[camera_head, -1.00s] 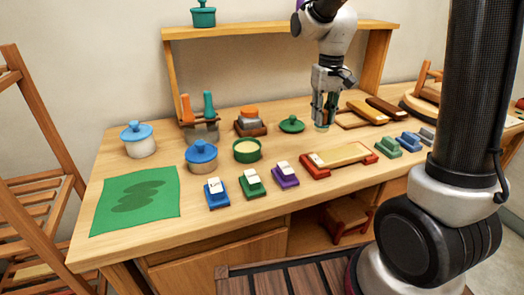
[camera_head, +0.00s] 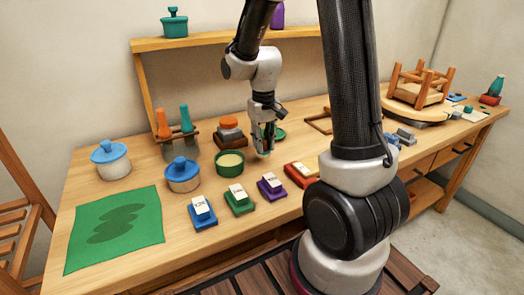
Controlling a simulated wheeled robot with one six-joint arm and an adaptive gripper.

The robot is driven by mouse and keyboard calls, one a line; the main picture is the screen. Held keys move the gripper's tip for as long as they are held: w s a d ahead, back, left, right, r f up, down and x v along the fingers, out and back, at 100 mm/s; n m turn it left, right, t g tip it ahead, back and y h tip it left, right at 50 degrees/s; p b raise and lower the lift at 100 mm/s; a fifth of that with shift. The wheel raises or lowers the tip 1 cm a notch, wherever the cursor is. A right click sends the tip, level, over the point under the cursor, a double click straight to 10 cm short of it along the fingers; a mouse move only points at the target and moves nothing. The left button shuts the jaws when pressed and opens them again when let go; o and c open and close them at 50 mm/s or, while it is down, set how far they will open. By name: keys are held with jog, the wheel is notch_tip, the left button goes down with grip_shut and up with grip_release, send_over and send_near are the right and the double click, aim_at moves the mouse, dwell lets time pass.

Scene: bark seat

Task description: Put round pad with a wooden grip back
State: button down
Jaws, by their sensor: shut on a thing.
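My gripper (camera_head: 263,147) points down over the middle of the bench, in front of the green lid (camera_head: 280,132) and to the right of the open green pot (camera_head: 230,163). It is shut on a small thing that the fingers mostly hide. A greenish tint shows between the fingers, but I cannot tell whether this is the round pad or its wooden grip. The fingertips are close to the bench top, and I cannot tell whether they touch it. No other round pad with a wooden grip can be clearly made out.
A stack with an orange top (camera_head: 229,123) stands behind the green pot. A rack with an orange-handled tool (camera_head: 162,125) and blue-lidded pots (camera_head: 110,160) are to the left. Blue, green and purple blocks (camera_head: 271,187) line the front. My arm hides part of the bench.

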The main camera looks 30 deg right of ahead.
aim_at(264, 138)
jog(key=shift+f, duration=1.55)
jog(key=shift+f, duration=0.15)
jog(key=c, duration=1.3)
grip_release()
jog(key=shift+o, duration=0.2)
notch_tip(264, 138, up, 12)
jog(key=shift+r, duration=0.1)
jog(key=s+r+t, duration=0.2)
jog(key=s+r, duration=0.2)
jog(key=s, duration=0.6)
jog(key=s+d+r+t, duration=0.1)
jog(key=s+r, duration=0.3)
jog(key=s, duration=0.6)
jog(key=shift+d+r+t, duration=0.3)
jog(key=shift+r+t, duration=0.1)
jog(key=shift+t, duration=0.2)
